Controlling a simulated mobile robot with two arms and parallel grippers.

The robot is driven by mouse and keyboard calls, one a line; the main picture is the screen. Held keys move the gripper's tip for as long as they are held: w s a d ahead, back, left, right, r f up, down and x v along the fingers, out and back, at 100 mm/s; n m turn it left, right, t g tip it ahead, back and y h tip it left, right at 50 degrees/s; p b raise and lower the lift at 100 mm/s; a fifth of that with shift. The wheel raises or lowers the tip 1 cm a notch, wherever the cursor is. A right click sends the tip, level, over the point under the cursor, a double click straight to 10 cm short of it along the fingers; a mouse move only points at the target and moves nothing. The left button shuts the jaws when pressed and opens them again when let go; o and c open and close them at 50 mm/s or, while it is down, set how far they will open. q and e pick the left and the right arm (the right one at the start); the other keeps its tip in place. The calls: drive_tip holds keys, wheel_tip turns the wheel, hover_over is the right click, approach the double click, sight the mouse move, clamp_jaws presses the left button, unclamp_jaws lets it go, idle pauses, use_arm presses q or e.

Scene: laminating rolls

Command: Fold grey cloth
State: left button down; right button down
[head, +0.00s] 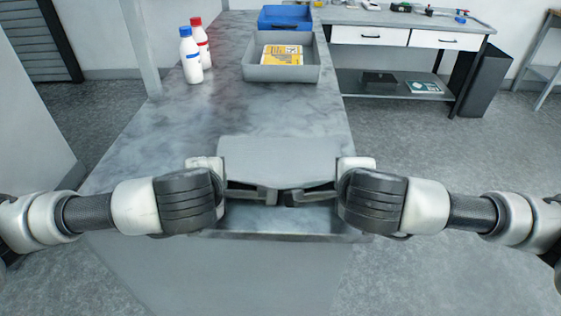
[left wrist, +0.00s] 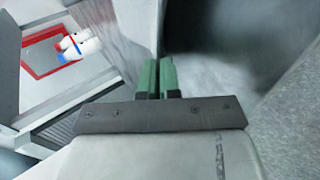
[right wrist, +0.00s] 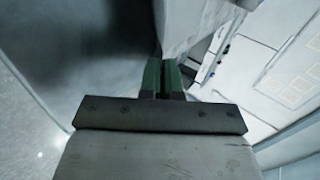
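The grey cloth (head: 280,160) spans between my two grippers near the front of the marbled table, its upper face smooth and slightly bowed. My left gripper (head: 262,194) and right gripper (head: 302,196) face each other at its near edge. The left wrist view shows the left fingers (left wrist: 158,78) almost together, with a pale sheet of cloth (left wrist: 137,30) running into them. The right wrist view shows the right fingers (right wrist: 164,77) almost together, with the cloth (right wrist: 188,25) just beyond them. The fingertips themselves are partly hidden by the cloth.
A grey tray (head: 283,74) with a yellow item (head: 282,55) stands at the far end of the table (head: 190,118). A blue bin (head: 285,17) is behind it. A white bottle with a blue cap (head: 190,58) and one with a red cap (head: 202,42) stand back left. The middle is clear.

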use_arm(q)
drive_tip(key=shift+s+f+t, duration=0.3)
drive_tip(key=shift+s+f, duration=0.05)
use_arm(e)
drive_tip(key=shift+s+f+t, duration=0.3)
drive_tip(key=shift+s+f, duration=0.05)
use_arm(q)
drive_tip(key=c, duration=1)
unclamp_jaws()
use_arm(e)
drive_tip(key=c, duration=1)
unclamp_jaws()
use_arm(q)
drive_tip(key=shift+r, duration=0.25)
use_arm(e)
drive_tip(key=shift+r, duration=0.2)
use_arm(q)
drive_tip(key=s+r, duration=0.6)
drive_tip(key=r, duration=0.2)
drive_tip(key=shift+r, duration=0.3)
use_arm(e)
drive_tip(key=s+r, duration=0.6)
drive_tip(key=r, duration=0.2)
drive_tip(key=shift+r, duration=0.35)
